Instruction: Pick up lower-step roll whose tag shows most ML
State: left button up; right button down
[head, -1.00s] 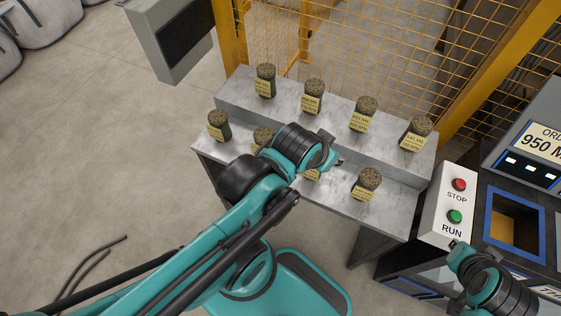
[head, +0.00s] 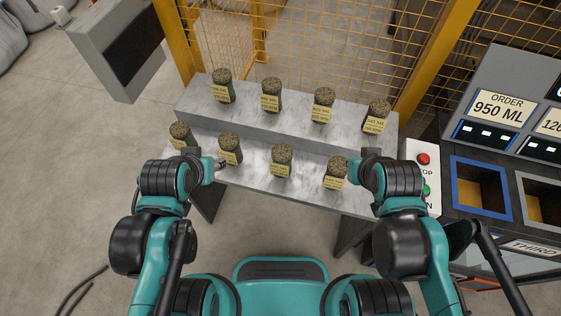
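Several turf rolls stand upright in a row on the lower step (head: 255,181) of a grey two-step stand. From left to right there is a far-left roll (head: 180,130), a second roll (head: 230,141), a third roll (head: 282,153) and a far-right roll (head: 338,164). Each has a yellow tag, too small to read surely. My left gripper (head: 219,163) is beside the second roll, at its lower left. My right gripper (head: 355,170) is close to the right of the far-right roll. Neither visibly holds a roll; their finger openings are unclear.
More tagged rolls stand on the upper step (head: 300,124), including one at its right end (head: 377,110). A STOP/RUN button box (head: 421,150) is close to my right arm. A console with an order sign (head: 502,107) and blue-framed bin (head: 481,188) is at right. Yellow mesh fencing is behind.

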aim_at(280, 166)
jog(key=z, duration=0.75)
jog(key=j+z, duration=0.85)
jog(key=z, duration=0.15)
jog(key=k+j+z, duration=0.1)
jog(key=j+z, duration=0.4)
jog(key=k+j, duration=0.25)
jog(key=j, duration=0.15)
